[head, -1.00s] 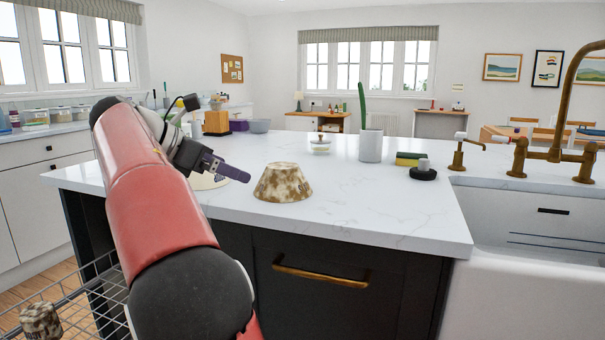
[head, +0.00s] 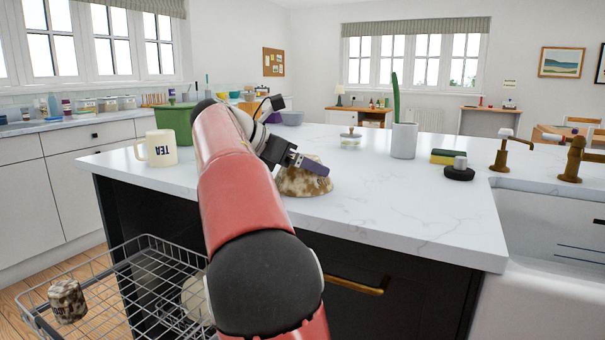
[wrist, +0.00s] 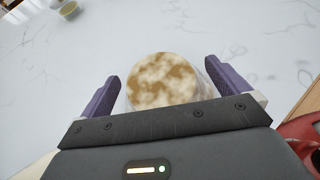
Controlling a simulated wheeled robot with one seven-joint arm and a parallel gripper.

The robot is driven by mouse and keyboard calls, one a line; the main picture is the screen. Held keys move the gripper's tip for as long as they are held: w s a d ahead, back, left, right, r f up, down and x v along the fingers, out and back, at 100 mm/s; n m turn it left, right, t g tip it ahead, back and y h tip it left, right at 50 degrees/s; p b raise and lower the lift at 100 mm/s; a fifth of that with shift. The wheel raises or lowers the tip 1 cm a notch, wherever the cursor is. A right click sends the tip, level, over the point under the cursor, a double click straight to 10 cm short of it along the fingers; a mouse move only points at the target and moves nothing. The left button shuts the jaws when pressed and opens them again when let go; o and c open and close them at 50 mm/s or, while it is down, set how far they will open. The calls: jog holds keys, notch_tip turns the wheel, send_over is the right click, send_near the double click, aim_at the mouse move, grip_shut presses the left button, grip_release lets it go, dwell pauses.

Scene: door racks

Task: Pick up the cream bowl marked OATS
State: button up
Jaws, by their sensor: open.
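A mottled brown-and-cream bowl (head: 303,183) stands upside down on the island worktop; no lettering on it is readable. My gripper (head: 312,166) is open at this bowl in the head view. In the wrist view, my gripper's purple fingers (wrist: 162,72) stand on either side of the mottled bowl's round base (wrist: 162,82); contact is not clear. A plain cream piece (head: 196,300) shows in the wire rack, mostly hidden behind my arm; I cannot tell whether it is a bowl or marked. I read OATS nowhere.
A cream mug marked TEA (head: 161,148) stands left on the worktop (head: 400,205), before a green box (head: 174,120). A mottled cup (head: 67,300) lies in the pulled-out wire rack (head: 120,262). A white pot (head: 403,140), a lidded jar (head: 350,139) and a sponge (head: 456,157) stand right.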

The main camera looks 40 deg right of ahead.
jog(key=c, duration=0.9)
jog(key=shift+c, duration=0.2)
jog(key=shift+r, duration=0.1)
